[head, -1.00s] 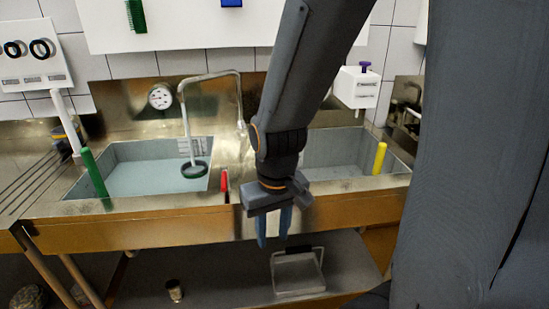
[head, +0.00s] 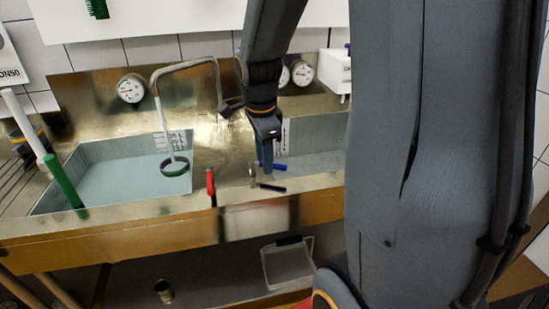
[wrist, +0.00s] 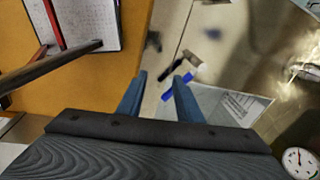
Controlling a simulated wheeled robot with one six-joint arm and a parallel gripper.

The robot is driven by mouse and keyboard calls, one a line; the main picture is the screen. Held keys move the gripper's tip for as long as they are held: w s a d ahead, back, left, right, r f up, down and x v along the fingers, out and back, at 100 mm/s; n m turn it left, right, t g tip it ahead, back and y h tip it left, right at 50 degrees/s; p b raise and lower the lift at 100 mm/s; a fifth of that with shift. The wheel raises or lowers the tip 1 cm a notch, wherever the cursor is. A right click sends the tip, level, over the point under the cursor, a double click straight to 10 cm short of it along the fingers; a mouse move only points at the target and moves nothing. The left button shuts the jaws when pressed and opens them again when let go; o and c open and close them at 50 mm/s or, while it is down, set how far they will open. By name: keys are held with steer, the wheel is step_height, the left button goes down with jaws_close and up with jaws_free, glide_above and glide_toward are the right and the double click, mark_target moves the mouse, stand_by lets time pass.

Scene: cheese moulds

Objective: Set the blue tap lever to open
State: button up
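The blue tap lever (head: 279,167) lies on the steel deck between the two basins, partly hidden by my fingers in the head view. In the wrist view the blue lever (wrist: 167,97) shows between and beyond my fingers, with one finger covering part of it. My gripper (head: 267,172) points down over the lever. Its two blue fingers (wrist: 160,78) are apart, with nothing visibly held. I cannot tell how much height separates the fingertips from the lever.
A black lever (head: 271,187) sits just in front of the blue one. A red handle (head: 211,184) stands to the left at the sink's front edge. A round gauge (head: 131,88) is behind.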

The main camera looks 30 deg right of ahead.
mark_target(274, 166)
steer(key=w+d+r+m, duration=0.2)
steer(key=w+d+m, duration=0.15)
steer(key=m, duration=0.35)
steer(key=shift+h, duration=0.3)
steer(key=shift+w+d+f+p, duration=0.1)
steer(key=shift+d+f+p, duration=0.25)
steer(key=shift+f, duration=0.9)
steer(key=shift+w+d+f+p, duration=0.1)
steer(key=shift+d+f+p, duration=0.3)
steer(key=shift+f, duration=0.8)
steer(key=shift+w+d+f+p, duration=0.15)
steer(key=shift+f+p, duration=0.35)
steer(key=shift+f, duration=0.75)
steer(key=shift+s, duration=0.1)
steer(key=shift+c, duration=0.4)
jaws_close()
